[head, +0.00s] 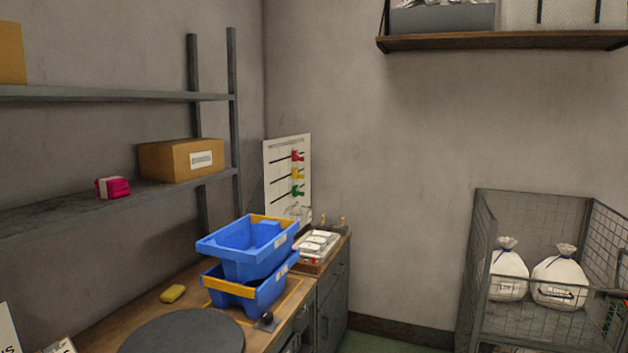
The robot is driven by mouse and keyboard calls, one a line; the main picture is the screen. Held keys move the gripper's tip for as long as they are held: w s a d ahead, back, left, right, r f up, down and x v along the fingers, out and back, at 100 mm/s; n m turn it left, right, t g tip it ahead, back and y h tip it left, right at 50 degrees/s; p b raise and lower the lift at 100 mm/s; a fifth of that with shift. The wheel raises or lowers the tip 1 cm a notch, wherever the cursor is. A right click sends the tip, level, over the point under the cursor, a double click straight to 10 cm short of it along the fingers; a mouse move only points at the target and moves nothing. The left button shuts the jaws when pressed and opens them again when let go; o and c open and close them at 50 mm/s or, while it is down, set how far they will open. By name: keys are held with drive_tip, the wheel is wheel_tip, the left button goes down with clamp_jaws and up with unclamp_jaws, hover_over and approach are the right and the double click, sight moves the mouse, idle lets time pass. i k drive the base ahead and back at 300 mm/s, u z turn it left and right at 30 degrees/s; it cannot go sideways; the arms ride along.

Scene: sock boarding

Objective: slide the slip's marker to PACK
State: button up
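A white board (273,190) with small print stands upright against the wall at the back corner. It has several dark lines, with a red marker (297,155), a yellow marker (297,174) and a green marker (297,191) near their right ends. The print is too small to read, so I cannot tell where PACK is or which piece is the slip. A pale item at the board's foot is partly hidden by the blue bins. My gripper is not in view.
Two stacked blue bins (240,268) stand on the wooden bench before the board. Behind them is a tray with white items (318,243). A yellow block (172,293) and a dark round disc (185,334) are nearer. A wire cage (480,270) with white sacks stands right.

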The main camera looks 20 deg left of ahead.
sight(296, 175)
drive_tip(key=z, duration=0.1)
drive_tip(key=i, duration=2.55)
drive_tip(key=u, duration=0.9)
drive_tip(key=i, duration=0.6)
drive_tip(key=u, duration=0.75)
drive_tip(key=i, duration=0.55)
drive_tip(key=u, duration=0.3)
